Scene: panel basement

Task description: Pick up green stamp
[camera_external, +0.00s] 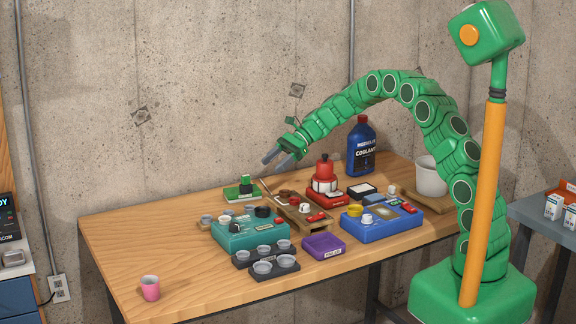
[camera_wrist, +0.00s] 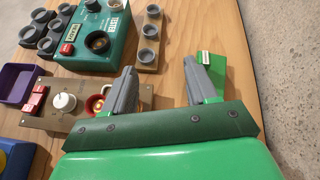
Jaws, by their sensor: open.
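The green stamp (camera_external: 246,185) stands on a flat green pad (camera_external: 231,194) near the back edge of the wooden table, left of centre. My gripper (camera_external: 273,158) is open and empty, in the air above and slightly right of the stamp. In the wrist view my gripper (camera_wrist: 163,80) shows two grey fingers spread apart, with bare wood between them. A green shape with a pale label (camera_wrist: 206,58) shows just beyond the right finger, partly hidden by it. I cannot tell there which part is stamp and which is pad.
A teal tester box (camera_external: 250,233), a brown control board (camera_external: 306,215) and a red device (camera_external: 325,187) stand near the stamp. A purple tray (camera_external: 323,246) and a blue box (camera_external: 381,222) lie farther forward. A coolant bottle (camera_external: 361,148) stands behind. The table's left part is mostly clear.

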